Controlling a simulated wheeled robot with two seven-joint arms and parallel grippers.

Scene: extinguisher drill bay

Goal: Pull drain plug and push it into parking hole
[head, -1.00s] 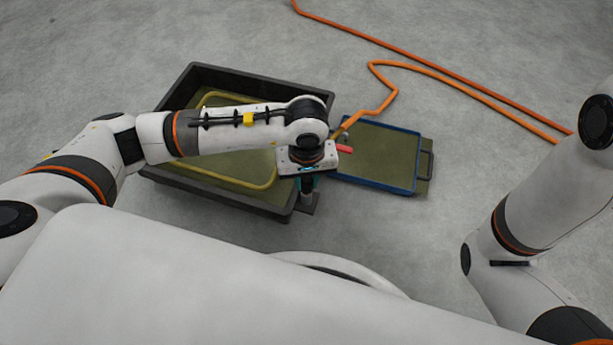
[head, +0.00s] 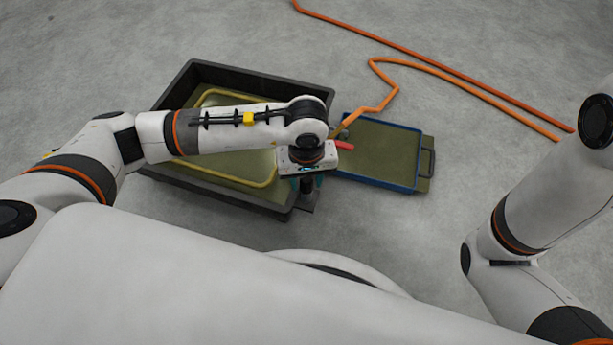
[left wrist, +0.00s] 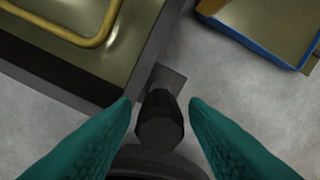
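A dark, faceted knob (left wrist: 159,128), which looks like the drain plug, stands upright on a small dark plate (left wrist: 172,76) beside the corner of the black tub (left wrist: 62,68). My left gripper (left wrist: 160,103) has its two teal fingers apart, one on each side of the knob, with slim gaps showing. In the head view the left gripper (head: 307,184) points down over the plate (head: 308,203) at the tub's near right corner. Whether the knob sits in a drain or a parking hole is hidden. My right arm is at the right; its gripper is out of view.
The black tub (head: 188,178) holds a yellow-rimmed pan (head: 262,184). A blue-rimmed tray (head: 384,154) lies to its right, with a red bar (head: 343,145) near its left corner. An orange hose (head: 440,71) runs across the floor behind. Near floor is clear.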

